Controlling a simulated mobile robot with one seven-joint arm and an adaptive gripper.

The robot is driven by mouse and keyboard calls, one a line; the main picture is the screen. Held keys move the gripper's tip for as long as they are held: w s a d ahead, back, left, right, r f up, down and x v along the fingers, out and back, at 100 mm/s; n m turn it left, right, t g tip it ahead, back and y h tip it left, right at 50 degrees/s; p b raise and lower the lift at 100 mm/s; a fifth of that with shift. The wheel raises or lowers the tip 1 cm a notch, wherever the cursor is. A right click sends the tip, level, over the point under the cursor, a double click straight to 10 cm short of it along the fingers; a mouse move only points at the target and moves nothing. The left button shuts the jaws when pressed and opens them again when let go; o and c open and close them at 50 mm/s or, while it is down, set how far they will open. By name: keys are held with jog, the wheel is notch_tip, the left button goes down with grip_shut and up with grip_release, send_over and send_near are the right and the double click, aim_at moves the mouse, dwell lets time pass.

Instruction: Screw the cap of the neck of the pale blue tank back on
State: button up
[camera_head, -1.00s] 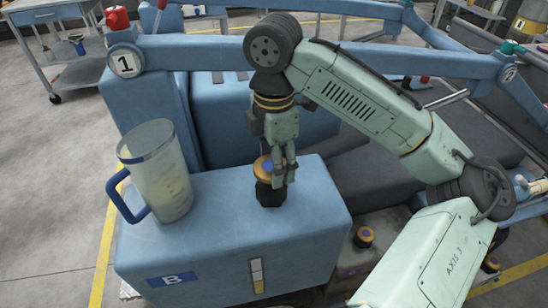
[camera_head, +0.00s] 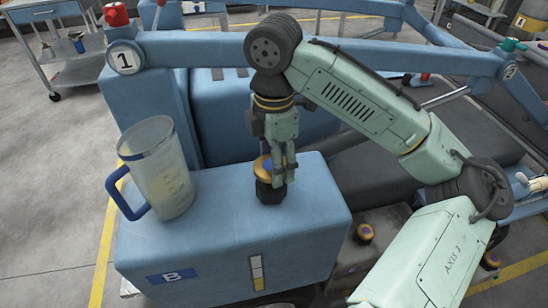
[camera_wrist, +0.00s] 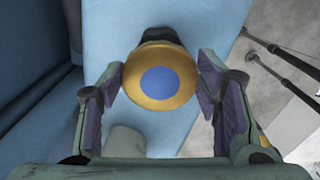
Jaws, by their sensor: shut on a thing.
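The pale blue tank (camera_head: 225,240), marked B, has a dark neck (camera_head: 270,192) standing up from its top. A golden cap with a blue centre (camera_head: 262,168) is on top of the neck; the wrist view shows the cap (camera_wrist: 148,80) face-on, with part of the dark neck (camera_wrist: 158,37) behind it. My gripper (camera_head: 277,170) points down and is shut on the cap, with a finger on either side of it in the wrist view (camera_wrist: 160,82). The threads are hidden, so how far the cap is screwed down cannot be told.
A clear jug with a blue handle (camera_head: 160,175) stands on the tank, left of the neck. A blue rail with a number 1 disc (camera_head: 125,58) runs behind. Another capped neck (camera_head: 364,232) sits lower right. The tank's top front is clear.

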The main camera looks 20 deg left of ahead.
jog(key=shift+f, duration=0.2)
jog(key=shift+r, duration=0.1)
jog(key=shift+r+m+p, duration=0.1)
jog(key=shift+m+p, duration=0.4)
jog(key=shift+m, duration=0.1)
jog(key=shift+s+m+p, duration=0.1)
jog(key=shift+m+p, duration=0.6)
jog(key=shift+m, duration=0.9)
jog(key=shift+d+m, duration=0.1)
jog(key=shift+m, duration=0.3)
jog(key=shift+s+m, duration=0.1)
jog(key=shift+m, duration=1)
jog(key=m, duration=0.3)
jog(key=shift+f, duration=0.2)
